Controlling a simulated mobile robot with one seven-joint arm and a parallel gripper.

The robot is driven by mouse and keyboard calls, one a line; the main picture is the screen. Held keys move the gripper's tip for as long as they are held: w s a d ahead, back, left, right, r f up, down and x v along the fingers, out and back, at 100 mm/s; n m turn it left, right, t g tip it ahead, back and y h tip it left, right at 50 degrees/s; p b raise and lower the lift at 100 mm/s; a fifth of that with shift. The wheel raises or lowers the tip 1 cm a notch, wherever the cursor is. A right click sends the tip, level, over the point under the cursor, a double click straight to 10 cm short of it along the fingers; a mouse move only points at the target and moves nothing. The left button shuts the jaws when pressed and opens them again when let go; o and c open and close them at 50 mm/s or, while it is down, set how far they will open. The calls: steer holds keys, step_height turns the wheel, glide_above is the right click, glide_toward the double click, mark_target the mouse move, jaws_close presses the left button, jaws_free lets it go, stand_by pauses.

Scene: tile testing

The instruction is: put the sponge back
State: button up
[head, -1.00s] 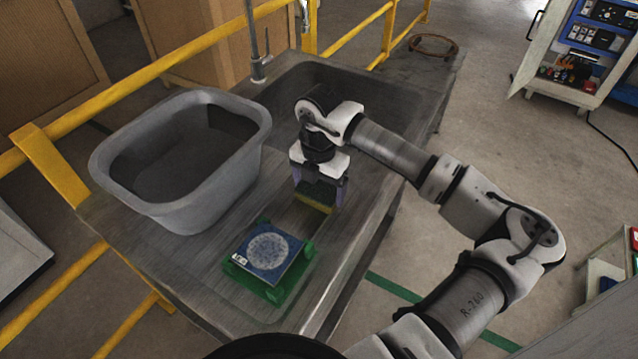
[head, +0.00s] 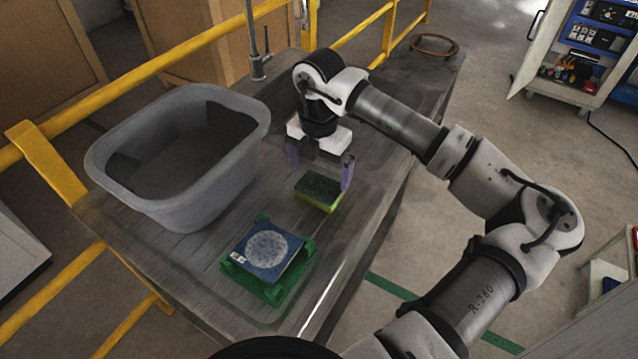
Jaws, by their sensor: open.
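The sponge (head: 318,192), dark green on top and yellow below, lies on the grey metal worktop (head: 215,285), to the right of the grey basin. My gripper (head: 320,172) is above and just behind the sponge, with its two purple fingers spread wide and nothing between them. The right finger shows close to the sponge's right end; I cannot tell whether it touches.
A grey basin (head: 215,190) stands at the left of the worktop. A blue tile (head: 265,250) with a pale round pattern rests on a green holder (head: 292,285) in front of the sponge. A tap (head: 257,66) and yellow rails (head: 100,95) are behind.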

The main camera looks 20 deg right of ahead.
mark_target(319, 187)
step_height(319, 187, up, 7)
steer(key=b, duration=0.1)
